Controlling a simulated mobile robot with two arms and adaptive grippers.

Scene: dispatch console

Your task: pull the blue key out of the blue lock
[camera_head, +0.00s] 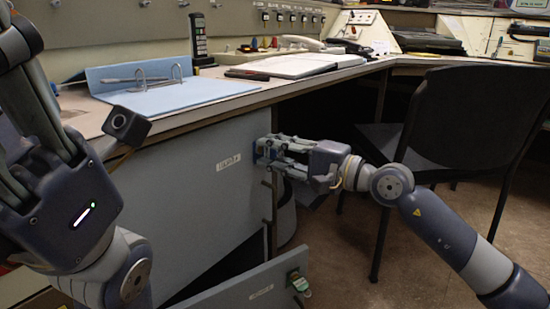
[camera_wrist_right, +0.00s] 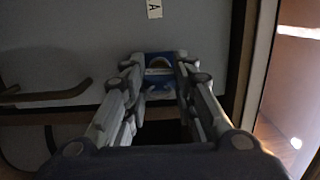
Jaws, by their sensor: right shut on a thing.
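The blue lock (camera_head: 262,150) sits near the right edge of the grey desk panel, beside a small white label. In the right wrist view the blue lock (camera_wrist_right: 160,57) shows straight ahead, between my fingertips. My right gripper (camera_head: 271,148) is at the lock, its fingers pointing at the panel. It is shut on the blue key, which is mostly hidden by the fingers; I cannot tell how deep the key sits in the lock. My left gripper (camera_head: 28,125) is large at the left, away from the lock; its fingertips are not clearly seen.
A lower grey panel (camera_head: 235,292) stands out below, with a green lock and key (camera_head: 299,284). The desk top holds a blue binder (camera_head: 175,95) and an open book (camera_head: 300,65). A black chair (camera_head: 465,115) stands at right behind my right arm. Open floor (camera_head: 345,265) lies below it.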

